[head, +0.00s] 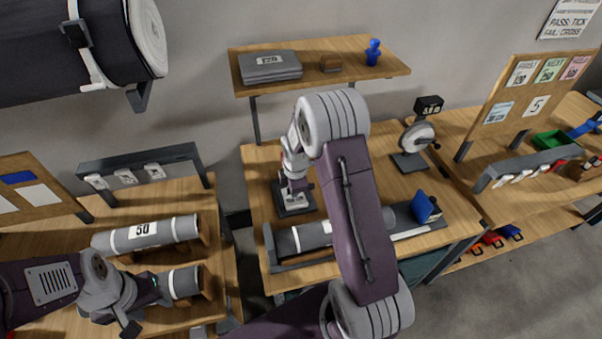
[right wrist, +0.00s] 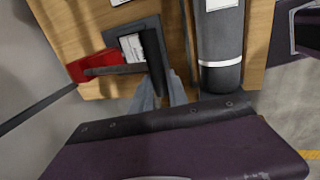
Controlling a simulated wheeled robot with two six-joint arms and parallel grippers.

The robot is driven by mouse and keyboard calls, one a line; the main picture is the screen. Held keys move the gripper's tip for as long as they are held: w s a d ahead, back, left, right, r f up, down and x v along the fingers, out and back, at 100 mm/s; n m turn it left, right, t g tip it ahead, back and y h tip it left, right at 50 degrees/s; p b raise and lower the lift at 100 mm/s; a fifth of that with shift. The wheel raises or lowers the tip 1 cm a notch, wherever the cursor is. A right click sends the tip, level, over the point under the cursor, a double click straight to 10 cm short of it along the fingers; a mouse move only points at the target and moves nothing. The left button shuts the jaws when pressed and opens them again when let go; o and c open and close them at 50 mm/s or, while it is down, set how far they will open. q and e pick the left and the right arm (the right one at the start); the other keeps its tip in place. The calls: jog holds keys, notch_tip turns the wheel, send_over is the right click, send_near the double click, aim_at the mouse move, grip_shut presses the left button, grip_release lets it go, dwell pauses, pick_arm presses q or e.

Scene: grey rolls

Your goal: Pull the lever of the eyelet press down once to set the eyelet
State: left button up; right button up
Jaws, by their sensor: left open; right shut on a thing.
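The eyelet press stands on the middle bench, and its dark base (head: 293,205) shows below my right wrist in the head view. My right arm hides most of the rest of it. In the right wrist view the press shows a red body (right wrist: 92,65) and a dark base with a white label. Its black lever (right wrist: 154,58) runs down to my right gripper (right wrist: 161,97), whose grey fingers are shut on the lever's end. My left gripper (head: 147,312) is open and empty, low over the left bench beside the lower grey roll (head: 186,282).
A grey roll (head: 312,236) lies in a tray in front of the press, with a blue block (head: 426,207) at its right. A shelf (head: 350,58) holds folded grey sheets (head: 270,67). Another roll (head: 150,234) marked 50 lies on the left bench.

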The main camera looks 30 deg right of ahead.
jog(key=shift+s+f, duration=0.15)
jog(key=shift+f, duration=0.45)
jog(key=shift+f+b, duration=0.1)
jog(key=shift+b, duration=0.2)
jog(key=shift+f+b, duration=0.45)
jog(key=shift+f, duration=0.35)
jog(key=shift+s+f, duration=0.1)
jog(key=shift+f, duration=0.05)
